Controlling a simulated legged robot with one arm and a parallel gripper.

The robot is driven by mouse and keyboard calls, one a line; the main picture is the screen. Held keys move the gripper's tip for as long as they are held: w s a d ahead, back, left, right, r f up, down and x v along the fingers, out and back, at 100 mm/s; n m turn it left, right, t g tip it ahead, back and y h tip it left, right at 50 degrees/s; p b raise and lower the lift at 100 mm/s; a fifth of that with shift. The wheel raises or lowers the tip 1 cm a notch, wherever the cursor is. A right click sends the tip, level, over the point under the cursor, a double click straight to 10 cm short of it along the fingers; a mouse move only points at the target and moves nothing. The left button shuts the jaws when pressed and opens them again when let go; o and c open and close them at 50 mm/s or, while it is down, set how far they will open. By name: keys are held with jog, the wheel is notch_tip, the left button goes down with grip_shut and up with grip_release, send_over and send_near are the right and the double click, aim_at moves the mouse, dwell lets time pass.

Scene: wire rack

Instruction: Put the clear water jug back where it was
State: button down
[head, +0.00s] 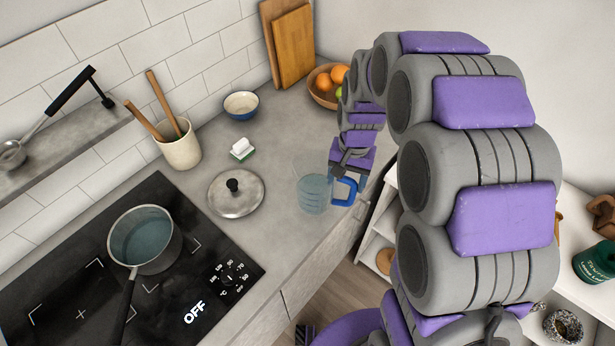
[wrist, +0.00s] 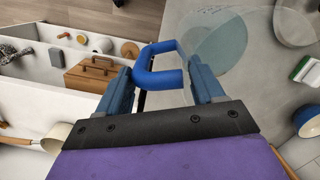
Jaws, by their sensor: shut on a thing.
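The clear water jug (head: 313,194) is at the front edge of the grey counter, right of the pot lid, and looks upright. Its blue handle (head: 345,190) points right, toward my gripper. My gripper (head: 350,178) is shut on this handle. In the wrist view the blue handle (wrist: 160,65) sits between the fingers of my gripper (wrist: 163,82), and the clear jug body (wrist: 215,45) is beyond it over the counter. I cannot tell whether the jug's base touches the counter.
A pot (head: 145,240) of water stands on the black cooktop (head: 75,290). A lid (head: 236,192), a sponge (head: 242,150), a small bowl (head: 241,106), a utensil crock (head: 181,148) and a fruit bowl (head: 322,97) are on the counter. White shelves (head: 570,215) stand right.

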jog(key=s+a+r+m, duration=0.1)
jog(key=s+a+m, duration=0.15)
jog(key=s, duration=0.55)
jog(key=w+f+b, duration=0.1)
jog(key=w+f, duration=0.1)
jog(key=w, duration=0.5)
jog(key=w+f+m+b, duration=0.1)
jog(key=w+f, duration=0.2)
jog(key=w, duration=0.5)
jog(key=shift+a, duration=0.45)
jog(key=shift+w+m, duration=0.1)
jog(key=shift+m, duration=0.15)
jog(key=shift+c, duration=0.7)
grip_release()
jog(key=shift+f, duration=0.1)
